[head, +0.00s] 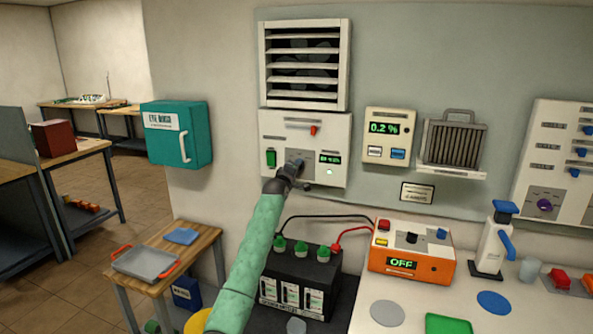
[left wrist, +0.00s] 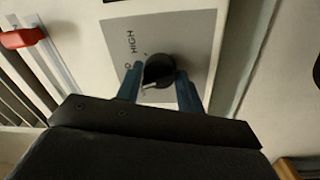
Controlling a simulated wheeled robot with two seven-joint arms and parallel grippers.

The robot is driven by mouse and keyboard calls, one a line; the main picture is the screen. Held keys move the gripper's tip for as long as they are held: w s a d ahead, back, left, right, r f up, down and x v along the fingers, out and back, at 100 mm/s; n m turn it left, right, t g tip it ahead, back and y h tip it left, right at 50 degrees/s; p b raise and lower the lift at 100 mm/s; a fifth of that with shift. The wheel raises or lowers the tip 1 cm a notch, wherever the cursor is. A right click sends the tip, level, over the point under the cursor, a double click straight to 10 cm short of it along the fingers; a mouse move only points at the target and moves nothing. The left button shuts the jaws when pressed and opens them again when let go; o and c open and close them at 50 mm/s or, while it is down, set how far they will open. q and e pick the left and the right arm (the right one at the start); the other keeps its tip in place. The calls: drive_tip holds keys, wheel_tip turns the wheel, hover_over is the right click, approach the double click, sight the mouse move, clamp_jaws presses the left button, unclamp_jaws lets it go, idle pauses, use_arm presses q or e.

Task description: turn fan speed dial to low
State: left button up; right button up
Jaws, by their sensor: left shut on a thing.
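The fan control panel (head: 275,125) is a white box on the wall below a louvred fan vent (head: 305,62). My left gripper (head: 297,166) reaches up to it and covers most of the dial in the head view. In the left wrist view the fan speed dial (left wrist: 158,70) is a round black knob on a grey plate (left wrist: 195,35). The blue fingers of my left gripper (left wrist: 159,80) stand on either side of the knob and are shut on it. The word HIGH and part of another label show beside the dial. My right gripper is not in view.
A red lever (head: 314,130), a green switch (head: 271,158) and a small green display (head: 330,158) sit close around the dial. Below stand a black battery (head: 300,265) with cables and an orange charger (head: 410,250). A teal eyewash box (head: 175,133) hangs at left.

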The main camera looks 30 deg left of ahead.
use_arm(q)
drive_tip(key=n+p, duration=0.2)
drive_tip(key=n, duration=0.5)
drive_tip(key=shift+f+n+y+p, duration=0.1)
drive_tip(key=shift+n+y+p, duration=0.2)
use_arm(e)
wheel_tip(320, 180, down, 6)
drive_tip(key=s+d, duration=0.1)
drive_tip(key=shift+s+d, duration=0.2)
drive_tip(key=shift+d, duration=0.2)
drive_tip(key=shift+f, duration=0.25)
use_arm(q)
drive_tip(key=o, duration=1)
drive_tip(key=shift+c, duration=0.2)
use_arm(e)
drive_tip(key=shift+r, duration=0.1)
